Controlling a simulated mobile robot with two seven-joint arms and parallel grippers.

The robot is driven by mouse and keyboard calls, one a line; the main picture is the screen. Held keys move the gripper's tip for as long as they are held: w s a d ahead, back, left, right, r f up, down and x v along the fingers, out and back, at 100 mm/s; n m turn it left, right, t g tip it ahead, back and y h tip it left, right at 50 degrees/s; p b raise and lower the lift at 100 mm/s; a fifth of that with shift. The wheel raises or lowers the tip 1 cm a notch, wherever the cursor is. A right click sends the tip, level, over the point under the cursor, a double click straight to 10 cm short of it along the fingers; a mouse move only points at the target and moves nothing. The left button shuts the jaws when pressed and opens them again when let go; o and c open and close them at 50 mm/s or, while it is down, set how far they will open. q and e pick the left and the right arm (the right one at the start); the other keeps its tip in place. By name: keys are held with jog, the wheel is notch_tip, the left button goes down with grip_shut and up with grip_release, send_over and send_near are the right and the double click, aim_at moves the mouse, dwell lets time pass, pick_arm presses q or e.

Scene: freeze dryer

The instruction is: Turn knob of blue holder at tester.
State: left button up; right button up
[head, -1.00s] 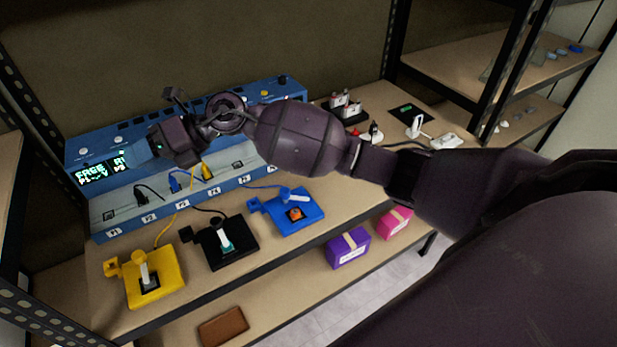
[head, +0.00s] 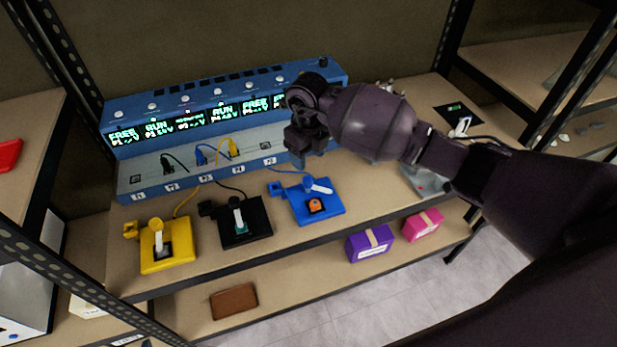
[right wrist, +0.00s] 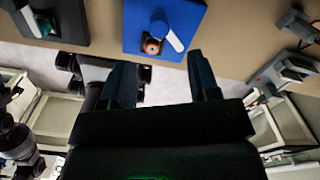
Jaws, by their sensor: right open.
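The blue holder (head: 335,211) lies on the shelf in front of the tester (head: 125,187), third in a row of holders. It has a white lever with a blue round part and an orange piece; a blue cable runs from it toward the tester. My right gripper (head: 305,160) is open and empty, above and behind the blue holder, in front of the tester's right end, fingers pointing down. In the right wrist view the blue holder (right wrist: 190,12) shows beyond the open fingers (right wrist: 162,78), apart from them.
A yellow holder (head: 180,262) and a black holder (head: 260,232) stand to the left. Purple (head: 362,248) and pink (head: 422,226) boxes and a brown item (head: 233,301) lie on the lower shelf. Black shelf posts stand on both sides.

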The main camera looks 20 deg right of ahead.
aim_at(308, 179)
notch_tip(308, 179, down, 9)
jog(key=shift+r+b, duration=0.15)
jog(key=shift+b, duration=0.15)
jog(key=c, duration=0.9)
jog(key=shift+c, duration=0.2)
jog(key=shift+r, duration=0.1)
